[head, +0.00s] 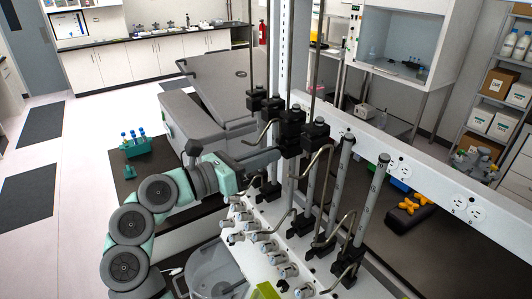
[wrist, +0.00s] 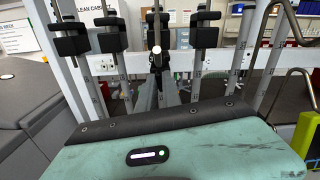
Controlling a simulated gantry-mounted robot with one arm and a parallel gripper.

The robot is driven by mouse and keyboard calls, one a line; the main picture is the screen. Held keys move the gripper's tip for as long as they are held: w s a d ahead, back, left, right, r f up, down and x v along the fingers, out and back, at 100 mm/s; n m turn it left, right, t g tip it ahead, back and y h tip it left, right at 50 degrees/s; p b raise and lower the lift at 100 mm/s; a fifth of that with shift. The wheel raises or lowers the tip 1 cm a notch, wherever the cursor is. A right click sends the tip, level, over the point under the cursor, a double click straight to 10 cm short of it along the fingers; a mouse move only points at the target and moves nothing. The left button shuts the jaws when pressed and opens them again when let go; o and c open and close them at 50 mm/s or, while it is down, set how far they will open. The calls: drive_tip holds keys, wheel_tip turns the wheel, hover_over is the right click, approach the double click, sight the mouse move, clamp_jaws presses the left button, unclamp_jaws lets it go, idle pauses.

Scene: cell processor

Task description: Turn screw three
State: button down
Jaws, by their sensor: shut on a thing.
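Black clamps sit on upright metal rods; one (head: 291,132) is near my gripper (head: 275,154) in the head view. My gripper reaches in from the left, its tip partly hidden by a rod and bent tube. In the wrist view, my gripper's grey fingers (wrist: 157,78) reach forward to a round pale screw head (wrist: 156,50) on the middle black clamp (wrist: 155,20). The fingers are shut on this screw, though the contact is small and partly hidden. I cannot read a number on it.
Neighbouring clamps flank it in the wrist view, left (wrist: 109,39) and right (wrist: 205,36). A white panel with several grey knobs (head: 265,236) lies below the rods. Bent metal tubes (head: 318,165) crowd the space. A teal tube rack (head: 136,146) stands left.

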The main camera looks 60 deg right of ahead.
drive_tip(key=shift+w+n+p, duration=0.1)
drive_tip(key=shift+n+p, duration=3.3)
drive_tip(key=shift+n, duration=1.5)
drive_tip(key=c, duration=1.5)
unclamp_jaws()
drive_tip(key=b+v, duration=0.2)
drive_tip(key=v, duration=0.8)
drive_tip(key=shift+w+a, duration=0.25)
drive_tip(key=shift+a, duration=0.05)
drive_tip(key=shift+f, duration=0.1)
